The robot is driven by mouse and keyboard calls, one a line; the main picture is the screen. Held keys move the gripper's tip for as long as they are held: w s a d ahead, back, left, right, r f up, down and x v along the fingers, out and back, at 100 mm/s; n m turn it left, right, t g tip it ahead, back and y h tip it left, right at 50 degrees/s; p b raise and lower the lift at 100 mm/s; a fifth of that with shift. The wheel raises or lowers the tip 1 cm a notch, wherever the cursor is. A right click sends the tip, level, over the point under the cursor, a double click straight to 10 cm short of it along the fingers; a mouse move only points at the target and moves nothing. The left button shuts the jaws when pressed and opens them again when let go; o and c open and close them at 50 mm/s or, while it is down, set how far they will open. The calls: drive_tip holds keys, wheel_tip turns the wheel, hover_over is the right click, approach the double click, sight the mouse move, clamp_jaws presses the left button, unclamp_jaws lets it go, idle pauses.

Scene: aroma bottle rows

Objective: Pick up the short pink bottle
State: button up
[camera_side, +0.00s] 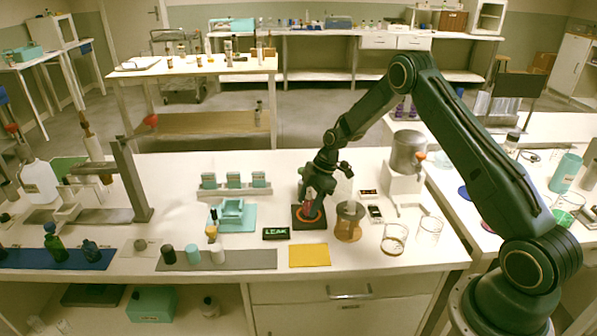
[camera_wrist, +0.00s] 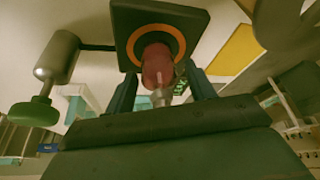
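The short pink bottle (camera_wrist: 157,66) stands on a dark square pad (camera_wrist: 128,22) with an orange ring around its base. In the side view the bottle (camera_side: 309,196) shows only as a small reddish patch, mostly hidden by my gripper, on the dark pad (camera_side: 299,225). My gripper (camera_wrist: 162,88) points down over the pad, with one finger on each side of the bottle. The fingers look open, with a gap between them and the bottle. My gripper (camera_side: 312,203) hides most of the bottle in the side view.
A brown round holder (camera_side: 348,222) stands close right of the pad, with glass beakers (camera_side: 394,240) beyond. A LEAK display (camera_side: 276,233) and a yellow mat (camera_side: 310,255) lie in front. A teal rack (camera_side: 232,214) and a grey mat with bottles (camera_side: 250,260) are at left.

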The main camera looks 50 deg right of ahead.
drive_tip(key=c, duration=0.9)
drive_tip(key=shift+r, duration=0.15)
wheel_tip(320, 180, up, 20)
idle(0.6)
